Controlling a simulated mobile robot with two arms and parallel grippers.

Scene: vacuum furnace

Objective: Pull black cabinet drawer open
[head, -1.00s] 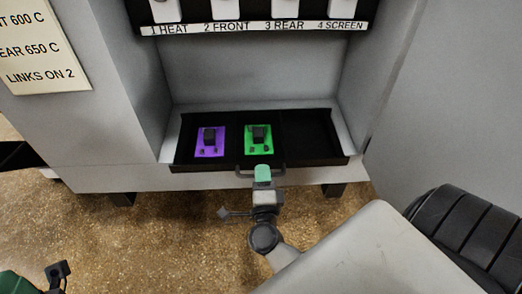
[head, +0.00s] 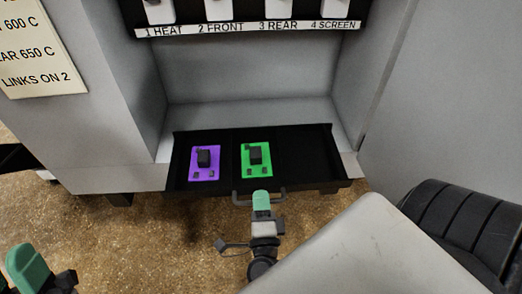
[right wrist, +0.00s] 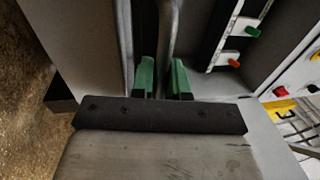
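The black drawer (head: 318,186) sticks out from the grey cabinet in the head view, part-way open. Its left compartment holds a purple plate (head: 204,163) with a black block on it, its middle one a green plate (head: 256,159) with a black block, and its right one looks empty. A grey bar handle (head: 238,199) is on the drawer front. My right gripper (head: 261,195) is at the handle; in the right wrist view its green fingers (right wrist: 163,78) stand on either side of a grey bar, closed on it. My left gripper (head: 27,268) is at the lower left, partly cut off, away from the drawer.
The grey cabinet (head: 250,85) has a recess above the drawer and a labelled switch row (head: 250,28) over it. A sign (head: 40,45) is at the upper left. A dark rounded object (head: 465,225) is at the right. The speckled floor (head: 150,235) before the drawer looks clear.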

